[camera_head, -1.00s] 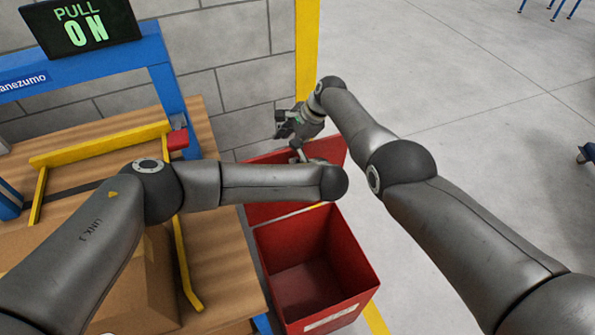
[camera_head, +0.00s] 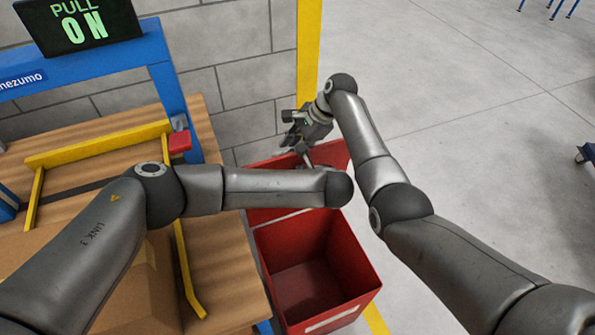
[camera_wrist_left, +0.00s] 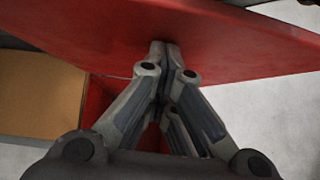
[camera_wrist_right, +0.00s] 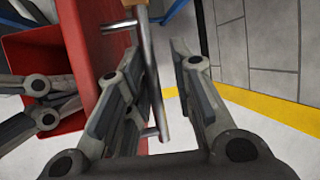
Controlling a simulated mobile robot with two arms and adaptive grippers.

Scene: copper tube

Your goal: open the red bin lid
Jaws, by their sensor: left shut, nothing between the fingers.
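The red bin (camera_head: 350,262) stands on the floor right of the wooden table, with its inside showing. Its red lid (camera_head: 334,156) stands raised at the back, partly hidden by my left forearm; it fills the top of the left wrist view (camera_wrist_left: 235,45). My left gripper (camera_head: 303,150) is shut and empty, its tips (camera_wrist_left: 163,46) at the lid's inner face; contact is unclear. My right gripper (camera_head: 290,128) is behind the lid. In the right wrist view its fingers (camera_wrist_right: 157,45) are open, with the lid's metal handle (camera_wrist_right: 150,75) showing between them, not clamped.
The wooden table (camera_head: 215,240) with a yellow frame (camera_head: 95,146) and a cardboard box (camera_head: 135,285) is at the left. A block wall (camera_head: 235,95) and yellow post (camera_head: 308,50) stand close behind the lid.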

